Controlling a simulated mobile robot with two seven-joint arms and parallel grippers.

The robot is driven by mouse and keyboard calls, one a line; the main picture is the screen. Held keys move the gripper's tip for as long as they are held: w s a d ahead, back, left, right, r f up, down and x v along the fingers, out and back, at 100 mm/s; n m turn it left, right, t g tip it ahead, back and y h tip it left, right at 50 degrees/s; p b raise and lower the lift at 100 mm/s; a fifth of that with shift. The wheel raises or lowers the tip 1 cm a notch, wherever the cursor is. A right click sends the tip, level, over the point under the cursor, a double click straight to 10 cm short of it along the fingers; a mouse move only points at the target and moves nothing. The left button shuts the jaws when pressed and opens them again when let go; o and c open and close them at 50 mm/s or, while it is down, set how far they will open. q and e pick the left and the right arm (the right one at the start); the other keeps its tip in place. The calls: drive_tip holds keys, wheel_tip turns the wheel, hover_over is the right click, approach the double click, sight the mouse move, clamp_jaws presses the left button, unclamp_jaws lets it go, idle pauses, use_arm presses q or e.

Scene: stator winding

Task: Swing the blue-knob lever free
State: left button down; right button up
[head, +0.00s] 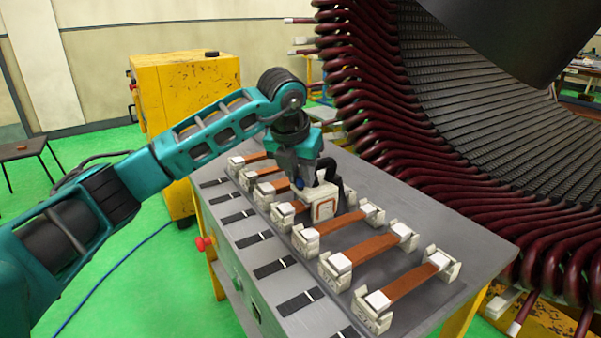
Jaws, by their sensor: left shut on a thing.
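The blue knob (298,184) of the lever shows as a small blue spot right under my left gripper (303,180). The gripper points down and is shut on the lever at the knob; its fingers are mostly hidden by its own body. Just beside it is a white block-shaped device (323,207) with an orange outline on its face and a black curved part (329,170) on top. It sits over one of the copper strips on the workbench. Most of the lever is hidden. My right gripper is not in view.
Several copper-coloured strips (365,249) lie in white clamp holders across the grey workbench (483,225). Black pads (299,303) line its front edge, with a red button (204,243) on its side. The large stator (375,110) with dark red coils stands close behind. A yellow cabinet (200,80) stands behind my arm.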

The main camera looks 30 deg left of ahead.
use_arm(q)
drive_tip(key=shift+a+m, duration=0.1)
drive_tip(key=shift+m, duration=0.2)
drive_tip(key=m, duration=0.1)
drive_tip(key=a+m+h, duration=0.1)
drive_tip(key=m, duration=0.1)
drive_tip(key=shift+s+a+r+h+p, duration=0.1)
drive_tip(key=shift+s+a+h+p, duration=0.05)
drive_tip(key=shift+s+h+p, duration=0.2)
drive_tip(key=m, duration=0.2)
drive_tip(key=a+m+h+p, duration=0.1)
drive_tip(key=m, duration=0.1)
drive_tip(key=shift+s+a+g, duration=0.15)
drive_tip(key=shift+s+g, duration=0.05)
drive_tip(key=shift+g, duration=0.2)
drive_tip(key=shift+w+a+m+g+h+p, duration=0.15)
drive_tip(key=shift+a+m+g+h+p, duration=0.3)
drive_tip(key=shift+m, duration=1)
drive_tip(key=shift+w+a+m+g+h+p, duration=0.2)
drive_tip(key=shift+a+m+g+p, duration=0.3)
drive_tip(key=shift+m, duration=0.9)
drive_tip(key=shift+w+a+m+g+h+p, duration=0.1)
drive_tip(key=shift+a+m+g+h+p, duration=0.45)
drive_tip(key=shift+m, duration=0.9)
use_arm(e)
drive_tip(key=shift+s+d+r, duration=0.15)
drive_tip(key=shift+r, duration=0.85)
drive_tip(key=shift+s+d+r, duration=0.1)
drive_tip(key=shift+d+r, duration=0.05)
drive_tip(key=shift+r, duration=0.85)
